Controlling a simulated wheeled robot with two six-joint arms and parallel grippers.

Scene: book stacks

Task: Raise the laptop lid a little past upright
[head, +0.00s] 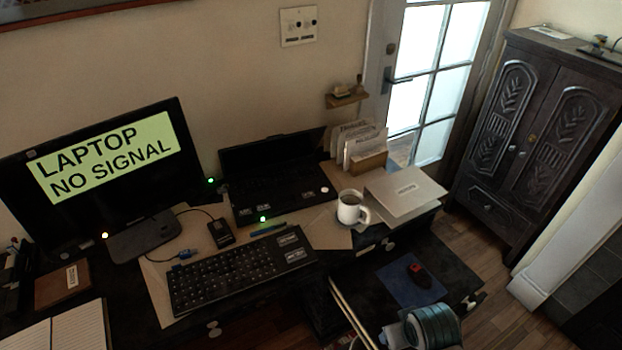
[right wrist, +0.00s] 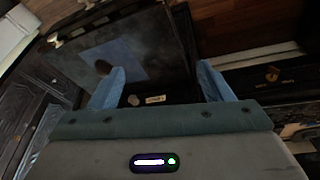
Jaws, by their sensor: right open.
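A black laptop (head: 275,185) sits open on the desk in the head view, with a dark keyboard base in front. Its lid (head: 270,152) stands raised at the back near the wall; its exact angle is hard to tell in the dark. My right gripper (right wrist: 162,78) is open and empty in the right wrist view, its two blue fingers apart. Teal parts of my right arm (head: 432,326) show at the bottom of the head view, low and to the right of the laptop, well apart from it. My left gripper is not in view.
A white mug (head: 352,207) stands just right of the laptop, beside a silver slab (head: 405,191) and a letter holder (head: 362,150). A separate keyboard (head: 240,270) lies in front. A monitor (head: 100,178) stands left. A blue mat (head: 410,286) lies on a lower surface.

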